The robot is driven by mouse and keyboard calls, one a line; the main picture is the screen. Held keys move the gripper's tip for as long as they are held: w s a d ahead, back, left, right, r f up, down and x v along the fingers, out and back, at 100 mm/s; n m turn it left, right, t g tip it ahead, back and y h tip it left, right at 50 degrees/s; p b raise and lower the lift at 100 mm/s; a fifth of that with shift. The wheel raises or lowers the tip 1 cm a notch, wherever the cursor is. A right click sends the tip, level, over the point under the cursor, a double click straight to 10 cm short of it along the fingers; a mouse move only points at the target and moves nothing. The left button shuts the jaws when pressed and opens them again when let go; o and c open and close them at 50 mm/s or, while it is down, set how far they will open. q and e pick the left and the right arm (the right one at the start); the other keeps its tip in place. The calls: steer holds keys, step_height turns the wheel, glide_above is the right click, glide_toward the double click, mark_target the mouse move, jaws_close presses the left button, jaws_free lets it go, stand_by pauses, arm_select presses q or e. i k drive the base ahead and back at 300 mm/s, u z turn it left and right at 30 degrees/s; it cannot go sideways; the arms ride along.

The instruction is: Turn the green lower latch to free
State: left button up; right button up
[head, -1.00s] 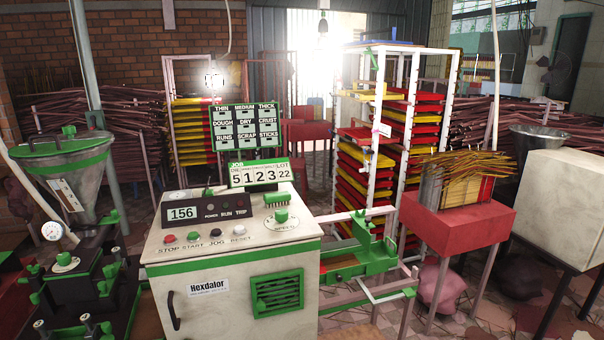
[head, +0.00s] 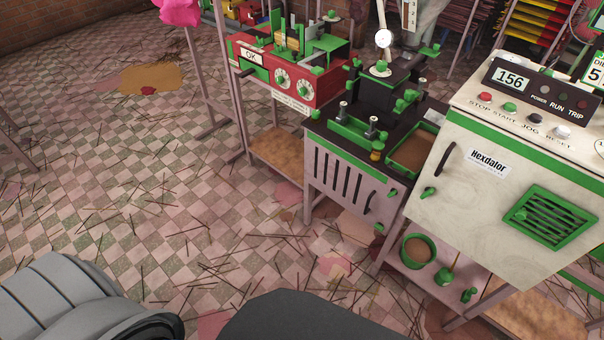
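A small green latch (head: 428,193) sits low on the left of the white Hexdalor cabinet (head: 455,205) front, below its black handle (head: 445,159). Another small green latch (head: 393,192) is on the dark extruder's slatted cabinet (head: 345,180), beside a curved black handle (head: 370,203). I cannot tell which of them is the lower latch, or its exact turn. Neither of my grippers is in view; only grey and dark parts of my own body show along the bottom edge.
A red unit (head: 290,80) with two dials stands behind left of the dark cabinet. A shelf under the machines holds a green pot (head: 417,250) of brown material. Tiled floor (head: 150,200) at left is open, strewn with thin sticks.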

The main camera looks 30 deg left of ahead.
mark_target(379, 225)
steer(key=u, duration=0.5)
steer(key=k, duration=1.05)
steer(key=z, duration=0.75)
steer(key=i, duration=1.35)
steer(key=u, duration=0.7)
